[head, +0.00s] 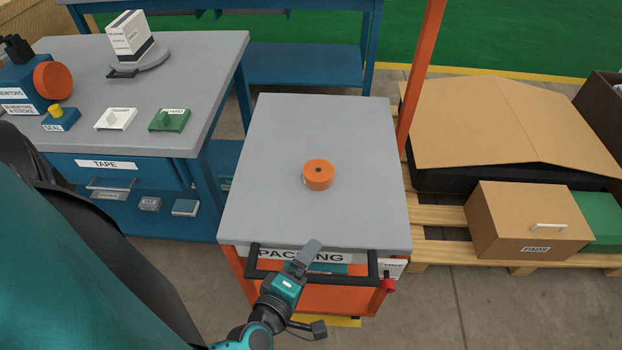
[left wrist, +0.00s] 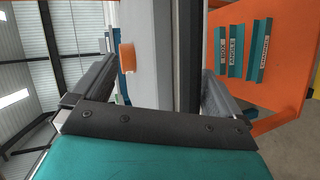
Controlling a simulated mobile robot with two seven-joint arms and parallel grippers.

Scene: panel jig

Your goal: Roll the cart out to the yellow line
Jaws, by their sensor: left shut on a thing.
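The cart has a grey top (head: 315,130), an orange body and a black push handle (head: 345,280) along its near side. The front reads PACKING, and a small FREE label (head: 393,267) sits by a red knob (head: 387,286). My left gripper (head: 305,260) is shut on the handle near its middle. A yellow floor marking (head: 340,321) shows just below the cart. My right gripper is not in view.
An orange roll (head: 318,175) lies on the cart top. A blue workbench (head: 205,60) stands close on the left. An orange post (head: 418,75) and a pallet (head: 440,245) with cartons are on the right. Another yellow line (head: 490,73) runs behind. Floor is clear in front at the right.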

